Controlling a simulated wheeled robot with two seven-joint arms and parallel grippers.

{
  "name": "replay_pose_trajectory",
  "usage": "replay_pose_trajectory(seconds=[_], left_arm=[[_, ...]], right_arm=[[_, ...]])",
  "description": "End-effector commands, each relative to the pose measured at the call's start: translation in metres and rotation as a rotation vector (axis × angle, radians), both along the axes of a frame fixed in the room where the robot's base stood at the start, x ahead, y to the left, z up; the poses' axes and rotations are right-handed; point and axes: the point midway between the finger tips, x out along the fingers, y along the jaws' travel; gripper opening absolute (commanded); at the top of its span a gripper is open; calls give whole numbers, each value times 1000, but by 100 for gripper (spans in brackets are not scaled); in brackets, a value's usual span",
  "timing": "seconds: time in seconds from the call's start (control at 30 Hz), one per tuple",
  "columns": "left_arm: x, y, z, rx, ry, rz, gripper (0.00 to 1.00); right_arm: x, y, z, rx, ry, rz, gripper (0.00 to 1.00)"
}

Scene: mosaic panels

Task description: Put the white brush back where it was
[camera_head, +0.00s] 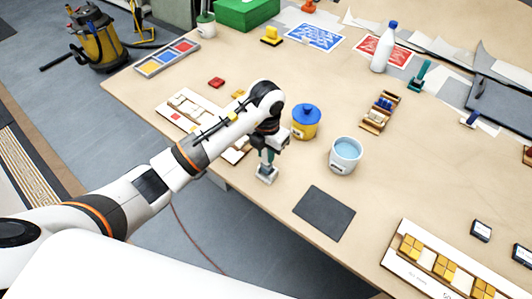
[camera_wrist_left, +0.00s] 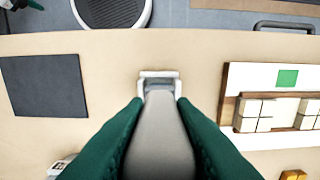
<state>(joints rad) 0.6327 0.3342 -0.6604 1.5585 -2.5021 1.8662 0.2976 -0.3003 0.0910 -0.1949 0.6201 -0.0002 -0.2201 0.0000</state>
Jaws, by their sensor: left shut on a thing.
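My left gripper (camera_head: 267,158) hangs over the near side of the table, between the mosaic panel and the dark mat. In the left wrist view my gripper (camera_wrist_left: 159,105) has its dark green fingers shut on a pale grey-white piece, which I take as the white brush (camera_wrist_left: 160,140). A white bracket-like end (camera_wrist_left: 159,76) shows beyond the fingertips. In the head view a small white block (camera_head: 267,177) shows just below the fingers. I cannot tell whether it belongs to the brush or is a stand, or whether it touches the table. My right gripper is out of view.
A dark mat (camera_head: 324,212), a blue-lidded yellow pot (camera_head: 305,128) and a white bucket (camera_head: 345,155) stand to the right. A partly hidden mosaic panel (camera_head: 181,109) lies to the left. A wooden rack (camera_head: 379,112) stands farther back. The table's front edge is close to my gripper.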

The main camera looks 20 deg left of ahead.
Motion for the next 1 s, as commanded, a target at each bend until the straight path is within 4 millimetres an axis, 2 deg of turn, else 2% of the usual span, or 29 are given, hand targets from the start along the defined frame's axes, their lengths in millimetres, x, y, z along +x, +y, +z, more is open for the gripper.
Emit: replay_pose_trajectory(seconds=[0.17, 0.3, 0.53, 0.57, 0.67, 1.0], left_arm=[[0, 0, -18, 0, 0, 1, 0], [0, 0, -19, 0, -1, 0, 0], [0, 0, -24, 1, -1, -1, 0], [0, 0, -22, -1, -2, 0, 28], [0, 0, -22, 0, -1, 0, 44], [0, 0, -18, -1, -1, 0, 45]], right_arm=[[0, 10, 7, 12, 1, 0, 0], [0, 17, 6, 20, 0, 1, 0], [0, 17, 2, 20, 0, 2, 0], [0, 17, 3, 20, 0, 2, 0], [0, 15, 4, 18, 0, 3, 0], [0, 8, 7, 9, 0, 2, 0]])
